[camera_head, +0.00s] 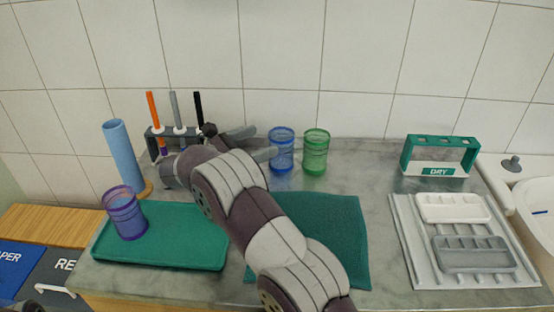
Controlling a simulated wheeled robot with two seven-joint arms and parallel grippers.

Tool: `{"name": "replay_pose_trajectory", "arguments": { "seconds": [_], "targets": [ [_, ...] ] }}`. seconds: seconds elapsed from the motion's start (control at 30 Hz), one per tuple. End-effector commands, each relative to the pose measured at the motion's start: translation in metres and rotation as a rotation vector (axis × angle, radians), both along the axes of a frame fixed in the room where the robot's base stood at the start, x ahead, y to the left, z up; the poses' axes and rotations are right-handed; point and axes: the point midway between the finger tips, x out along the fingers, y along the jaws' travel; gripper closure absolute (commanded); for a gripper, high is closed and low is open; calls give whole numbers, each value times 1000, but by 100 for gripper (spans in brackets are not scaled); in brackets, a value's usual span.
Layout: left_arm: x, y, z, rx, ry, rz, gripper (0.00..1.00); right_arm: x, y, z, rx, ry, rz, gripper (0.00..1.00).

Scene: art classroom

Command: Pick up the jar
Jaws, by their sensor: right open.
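Three see-through jars are in view. A blue jar (281,155) and a green jar (315,155) stand upright side by side at the back of the counter, near the tiled wall. A purple jar (124,214) stands on the green tray (185,256) at the left. My right gripper (266,141) is open and empty, its fingers pointing right toward the blue jar. One fingertip overlaps the blue jar's left edge in the picture; I cannot tell whether it touches. My right forearm hides part of the counter and the tray's right side. My left gripper is not in view.
Behind my right wrist is a dark rack (155,141) with orange, grey and black markers. A tall blue cylinder (118,155) stands left of it. A teal cloth (325,225) lies mid-counter. At right are a green DRY rack (438,155), a ribbed mat with palettes (408,240) and a sink (515,190).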

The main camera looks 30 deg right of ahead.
Motion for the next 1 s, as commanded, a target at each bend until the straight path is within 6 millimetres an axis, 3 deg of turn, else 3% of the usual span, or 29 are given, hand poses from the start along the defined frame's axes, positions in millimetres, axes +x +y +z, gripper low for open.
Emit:
{"name": "replay_pose_trajectory", "arguments": {
  "seconds": [0.17,0.23,0.47,0.67,0.87,0.9,1.0],
  "targets": [
    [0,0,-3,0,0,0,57,0,0,-47,0,7,2,3],
    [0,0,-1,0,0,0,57,1,-15,-42,0,0,-1,3],
    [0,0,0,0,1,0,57,2,-37,-42,-1,2,1,3],
    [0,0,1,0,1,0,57,5,-72,-42,0,4,0,3],
    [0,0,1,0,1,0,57,6,-76,-42,0,3,4,3],
    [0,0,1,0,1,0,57,6,-76,-42,0,3,4,10],
    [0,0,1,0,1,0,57,5,-76,-42,0,3,4,42]
  ]
}}
